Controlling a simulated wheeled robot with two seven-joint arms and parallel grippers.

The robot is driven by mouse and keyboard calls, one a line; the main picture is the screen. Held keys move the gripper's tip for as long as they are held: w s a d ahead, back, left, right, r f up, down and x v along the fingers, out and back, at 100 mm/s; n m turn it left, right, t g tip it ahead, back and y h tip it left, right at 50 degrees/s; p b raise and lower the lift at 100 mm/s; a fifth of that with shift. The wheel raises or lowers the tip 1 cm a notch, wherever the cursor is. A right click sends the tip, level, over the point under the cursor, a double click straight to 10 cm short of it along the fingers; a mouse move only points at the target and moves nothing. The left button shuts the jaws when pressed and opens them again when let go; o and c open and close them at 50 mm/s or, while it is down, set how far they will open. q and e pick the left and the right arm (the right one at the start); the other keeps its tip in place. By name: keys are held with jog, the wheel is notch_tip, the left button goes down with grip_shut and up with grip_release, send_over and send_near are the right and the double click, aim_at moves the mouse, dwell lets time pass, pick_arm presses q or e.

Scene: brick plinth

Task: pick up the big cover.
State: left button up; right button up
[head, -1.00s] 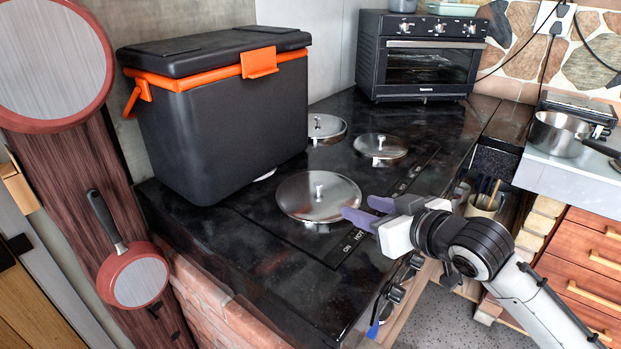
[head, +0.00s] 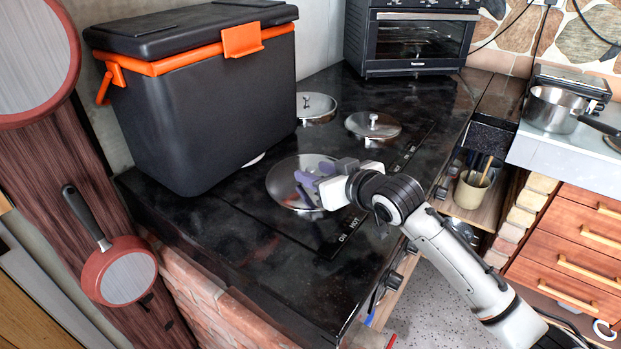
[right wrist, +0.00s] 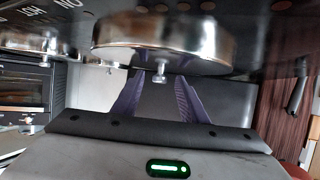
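The big cover (head: 282,184) is a round, shiny metal lid lying on the dark stove top, partly hidden by my right gripper. My right gripper (head: 311,180) is over the cover, its purple fingers spread apart. In the right wrist view, which is upside down, the cover (right wrist: 165,40) fills the top. Its small knob (right wrist: 160,73) shows between the tips of the open fingers (right wrist: 157,84), with room on both sides; I see no grip on it. My left gripper is not in view.
Two smaller metal covers (head: 372,127) (head: 315,106) lie behind. A tall black cooler with orange trim (head: 230,105) stands close on the left. A toaster oven (head: 415,45) is at the back. The stove front left is clear.

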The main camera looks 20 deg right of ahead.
jog(key=shift+w+f, duration=0.1)
jog(key=shift+w, duration=0.2)
grip_shut()
